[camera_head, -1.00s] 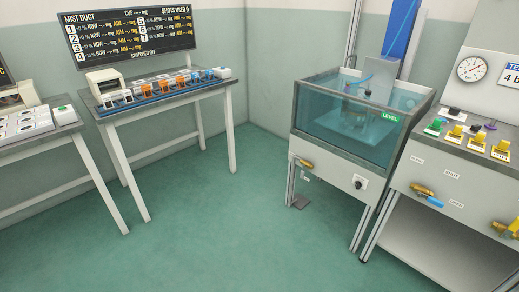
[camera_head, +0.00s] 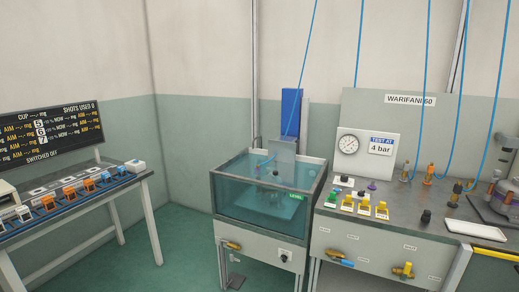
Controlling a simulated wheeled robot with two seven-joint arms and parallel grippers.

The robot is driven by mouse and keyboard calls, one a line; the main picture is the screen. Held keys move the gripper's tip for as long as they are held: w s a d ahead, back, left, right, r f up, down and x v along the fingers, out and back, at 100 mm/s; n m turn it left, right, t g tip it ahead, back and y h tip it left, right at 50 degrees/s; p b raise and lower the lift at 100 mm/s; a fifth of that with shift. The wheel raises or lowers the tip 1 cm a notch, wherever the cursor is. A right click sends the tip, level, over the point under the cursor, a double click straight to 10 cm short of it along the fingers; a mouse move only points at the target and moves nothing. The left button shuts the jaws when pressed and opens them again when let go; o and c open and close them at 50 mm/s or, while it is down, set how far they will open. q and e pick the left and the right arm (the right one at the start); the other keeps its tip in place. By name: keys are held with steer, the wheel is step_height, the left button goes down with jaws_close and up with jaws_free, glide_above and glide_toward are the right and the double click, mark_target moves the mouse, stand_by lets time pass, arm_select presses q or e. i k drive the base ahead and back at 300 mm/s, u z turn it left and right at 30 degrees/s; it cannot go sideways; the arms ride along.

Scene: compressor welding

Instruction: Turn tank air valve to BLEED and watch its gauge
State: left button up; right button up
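The water tank (camera_head: 265,188) is a clear-walled box of blue water with a green label, standing on a grey stand. A brass valve (camera_head: 231,245) and a dark knob (camera_head: 284,257) are on the stand's front. Brass valves with a blue handle (camera_head: 340,259) and a yellow handle (camera_head: 403,270) are on the front of the bench to its right. The small labels are unreadable, so I cannot tell which is the tank air valve or its setting. A round white gauge (camera_head: 348,144) stands on that bench; its reading is too small. Neither gripper is in view.
Several coloured clips or switches (camera_head: 364,207), hose fittings and a white tray (camera_head: 475,230) are on the bench. Blue hoses hang above it. Another table (camera_head: 152,218) stands left, with open floor between.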

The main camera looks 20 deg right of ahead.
mark_target(351, 264)
steer(key=z, duration=1.4)
steer(key=k, duration=0.7)
steer(key=z, duration=0.15)
steer(key=i, duration=0.6)
steer(key=u, duration=0.55)
steer(key=i, duration=0.7)
steer(key=u, duration=0.7)
